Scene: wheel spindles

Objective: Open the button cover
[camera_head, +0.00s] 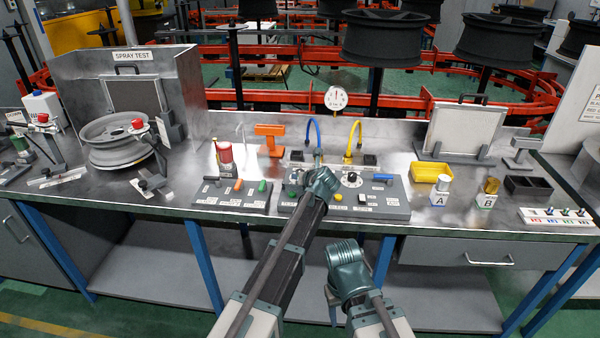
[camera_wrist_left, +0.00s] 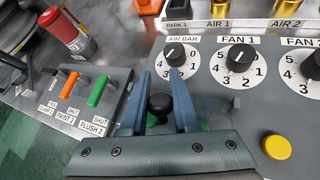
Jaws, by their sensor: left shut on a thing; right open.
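My left gripper (camera_wrist_left: 160,98) is shut on a small round black knob (camera_wrist_left: 160,104) in the left wrist view. Green of a button (camera_wrist_left: 206,125) shows low beside the fingers, under the knob. I cannot make out the cover itself apart from this knob; the fingers and gripper body hide much of that spot. In the head view my left wrist is over the left part of the grey control panel (camera_head: 395,208) and hides the fingertips. My right gripper (camera_head: 333,300) is open and empty, in front of the bench's front edge, apart from the panel.
The AIR BAR dial (camera_wrist_left: 174,54) is just beyond the fingertips, with the FAN 1 dial (camera_wrist_left: 240,57) to its right. A yellow button (camera_wrist_left: 276,147) is at lower right. Orange (camera_wrist_left: 69,85) and green (camera_wrist_left: 97,91) levers stand left.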

